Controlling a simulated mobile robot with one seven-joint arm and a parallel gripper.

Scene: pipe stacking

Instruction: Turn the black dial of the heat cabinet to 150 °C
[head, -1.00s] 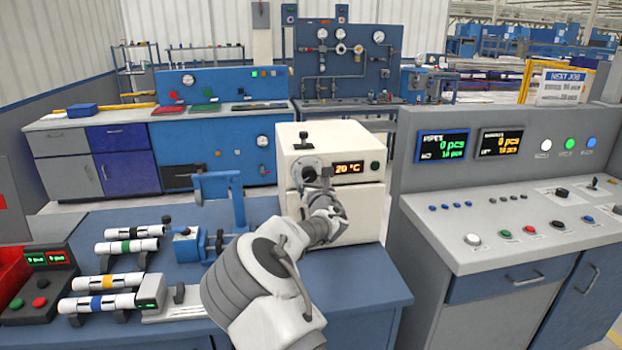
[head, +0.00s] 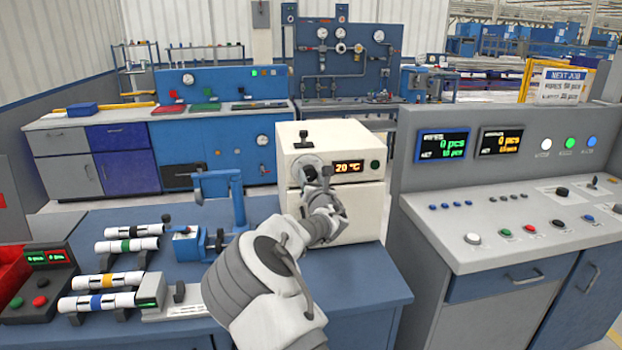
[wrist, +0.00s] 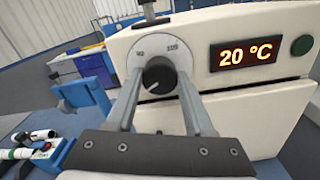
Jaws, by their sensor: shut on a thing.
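The cream heat cabinet (head: 352,208) stands on the blue bench. Its display (wrist: 244,54) reads 20 °C in the wrist view. The black dial (wrist: 160,76) sits on a pale round scale plate (wrist: 171,52) left of the display; a white pointer line on it slants toward the lower left. My gripper (wrist: 160,70) is shut on the dial, one finger on each side. In the head view my gripper (head: 318,182) is at the cabinet front and partly hides the dial (head: 310,174).
A dark lever (head: 305,139) stands on top of the cabinet. Left on the bench are a blue clamp stand (head: 238,208) and several white pipes with coloured bands (head: 126,245). A grey control console (head: 500,190) stands close on the right.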

